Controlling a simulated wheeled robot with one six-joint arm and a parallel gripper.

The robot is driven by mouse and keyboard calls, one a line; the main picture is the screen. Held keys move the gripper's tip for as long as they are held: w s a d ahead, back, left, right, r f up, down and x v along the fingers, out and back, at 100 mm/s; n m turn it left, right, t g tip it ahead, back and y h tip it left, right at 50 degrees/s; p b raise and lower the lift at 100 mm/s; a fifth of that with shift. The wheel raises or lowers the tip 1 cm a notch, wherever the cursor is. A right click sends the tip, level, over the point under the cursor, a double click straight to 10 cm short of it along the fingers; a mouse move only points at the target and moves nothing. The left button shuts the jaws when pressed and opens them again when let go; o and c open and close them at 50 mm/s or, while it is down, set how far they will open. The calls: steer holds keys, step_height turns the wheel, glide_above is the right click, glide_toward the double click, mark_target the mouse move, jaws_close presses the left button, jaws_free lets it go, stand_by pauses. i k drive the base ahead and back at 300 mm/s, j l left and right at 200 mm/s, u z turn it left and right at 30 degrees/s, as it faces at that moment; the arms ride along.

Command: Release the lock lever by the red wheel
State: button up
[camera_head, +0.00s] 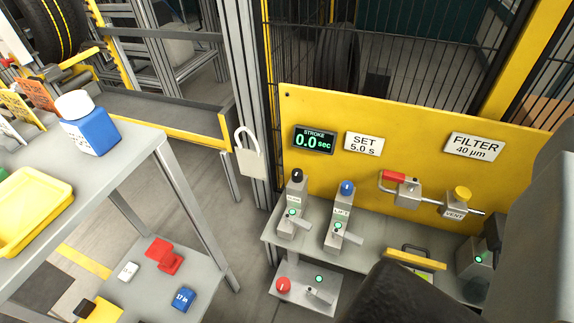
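A small red wheel (283,284) sits on a low grey unit at the bottom centre. Beside it on the right is a grey lock lever (320,294), with a small green light (319,279) just above it. The lever's tip lies toward the right. A large dark shape at the bottom right, which looks like part of my gripper (418,297), is close to the camera and to the right of the lever, apart from it in the picture. Its fingertips cannot be made out, so I cannot tell if it is open or shut.
Two valves with a black knob (297,175) and a blue knob (347,188) stand on the shelf above. A yellow panel (400,150) carries a red-handled valve (395,176). A padlock (248,152) hangs left. A grey table (130,150) stands left.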

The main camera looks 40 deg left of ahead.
mark_target(318, 295)
steer(key=k+j, duration=0.15)
steer(key=k, duration=0.3)
steer(key=k+j+u, duration=0.15)
steer(key=k, duration=0.3)
steer(key=k+j, duration=0.2)
steer(key=k, duration=0.25)
